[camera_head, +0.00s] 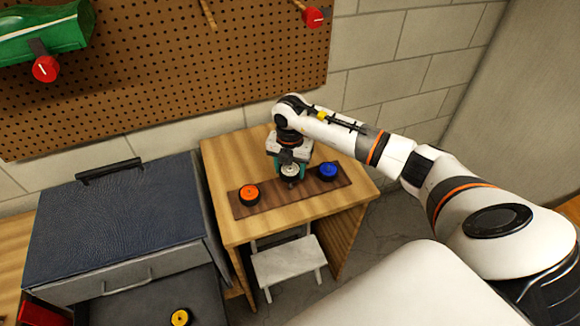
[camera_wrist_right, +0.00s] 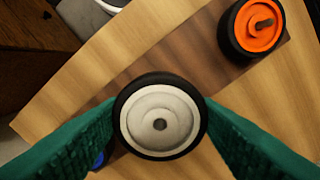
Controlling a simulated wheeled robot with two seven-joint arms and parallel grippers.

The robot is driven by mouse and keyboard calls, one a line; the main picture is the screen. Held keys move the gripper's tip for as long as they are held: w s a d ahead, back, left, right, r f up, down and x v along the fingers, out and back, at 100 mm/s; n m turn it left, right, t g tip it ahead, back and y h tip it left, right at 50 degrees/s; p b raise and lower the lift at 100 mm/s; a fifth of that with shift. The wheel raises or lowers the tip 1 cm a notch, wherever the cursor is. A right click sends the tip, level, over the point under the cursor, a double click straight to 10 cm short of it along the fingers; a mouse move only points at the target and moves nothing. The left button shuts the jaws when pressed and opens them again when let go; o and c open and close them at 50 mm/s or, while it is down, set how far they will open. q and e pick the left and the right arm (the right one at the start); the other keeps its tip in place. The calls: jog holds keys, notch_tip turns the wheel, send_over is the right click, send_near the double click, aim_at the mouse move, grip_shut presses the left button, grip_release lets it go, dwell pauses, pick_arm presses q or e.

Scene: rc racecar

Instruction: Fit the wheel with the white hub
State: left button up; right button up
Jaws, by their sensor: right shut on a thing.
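The wheel with the white hub (camera_head: 289,172) is a black tyre around a pale hub, seen at the brown strip on the wooden table. In the right wrist view the wheel (camera_wrist_right: 160,117) sits between the two green fingers, its hub facing the camera. My right gripper (camera_head: 290,167) is shut on it from above. I cannot tell whether the wheel touches the strip. The orange-hub wheel (camera_head: 249,194) lies to its left and the blue-hub wheel (camera_head: 328,171) to its right. My left gripper is not in view. No car is clearly visible.
The wooden table (camera_head: 225,152) has bare room around the brown strip (camera_head: 268,204). A dark cabinet (camera_head: 115,220) stands to the left, with a yellow-hub wheel (camera_head: 180,317) below it. A white stool (camera_head: 288,262) stands under the table. A pegboard (camera_head: 190,70) hangs behind.

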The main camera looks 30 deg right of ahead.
aim_at(290, 179)
jog(key=shift+f+b, duration=1.9)
jog(key=shift+f, duration=0.65)
jog(key=o, duration=1)
jog(key=shift+o, duration=0.2)
notch_tip(290, 179, up, 12)
jog(key=b, duration=0.2)
